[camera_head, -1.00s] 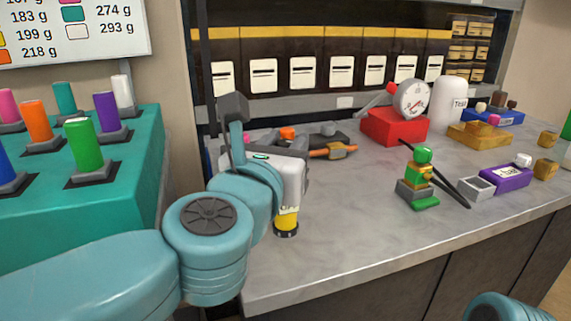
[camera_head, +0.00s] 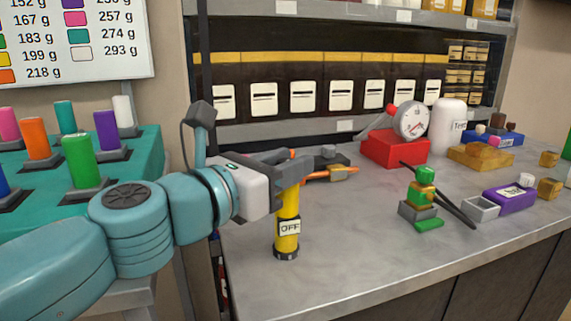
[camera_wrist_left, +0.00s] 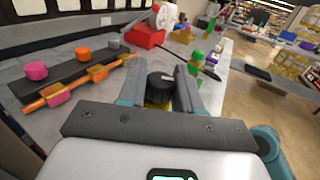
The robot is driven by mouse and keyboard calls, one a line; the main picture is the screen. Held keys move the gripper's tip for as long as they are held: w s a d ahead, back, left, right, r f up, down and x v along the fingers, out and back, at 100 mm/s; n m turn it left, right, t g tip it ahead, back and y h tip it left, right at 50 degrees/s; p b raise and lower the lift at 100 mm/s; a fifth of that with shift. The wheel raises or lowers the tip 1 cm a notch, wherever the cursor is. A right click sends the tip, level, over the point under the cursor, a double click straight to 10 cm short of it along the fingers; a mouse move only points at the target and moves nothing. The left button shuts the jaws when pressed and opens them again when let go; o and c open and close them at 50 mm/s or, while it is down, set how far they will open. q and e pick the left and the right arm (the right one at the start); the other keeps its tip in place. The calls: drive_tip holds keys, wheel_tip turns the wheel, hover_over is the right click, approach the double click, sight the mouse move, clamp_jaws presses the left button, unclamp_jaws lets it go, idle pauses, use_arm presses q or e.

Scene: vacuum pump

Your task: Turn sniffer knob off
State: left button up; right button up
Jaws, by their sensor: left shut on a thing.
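A yellow post (camera_head: 287,240) with a white "OFF" label (camera_head: 290,227) and a dark base stands upright near the front left edge of the counter. My left gripper (camera_head: 292,164) is at its top. In the left wrist view the dark round knob (camera_wrist_left: 160,85), with a light mark on top, sits between the two fingers, which are shut on it. The yellow body under the knob is mostly hidden there. In the head view the gripper hides the knob. My right gripper is not in view.
Behind my gripper lies a dark rack with pink, orange and grey knobs and an orange tube (camera_wrist_left: 60,97). A red box with a gauge (camera_head: 395,148) stands farther back. A green and yellow fixture (camera_head: 422,200) stands to the right. The counter front (camera_head: 340,250) is clear.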

use_arm(q)
drive_tip(key=shift+d+f, duration=0.1)
drive_tip(key=shift+f, duration=0.05)
drive_tip(key=o, duration=1)
drive_tip(key=shift+c, duration=0.2)
drive_tip(key=shift+s+a, duration=0.2)
drive_tip(key=shift+a, duration=0.05)
drive_tip(key=p+v, duration=0.2)
drive_tip(key=v, duration=1.3)
drive_tip(key=shift+s+a+p, duration=0.2)
drive_tip(key=shift+a+p, duration=0.1)
drive_tip(key=shift+p, duration=0.1)
drive_tip(key=shift+o, duration=0.2)
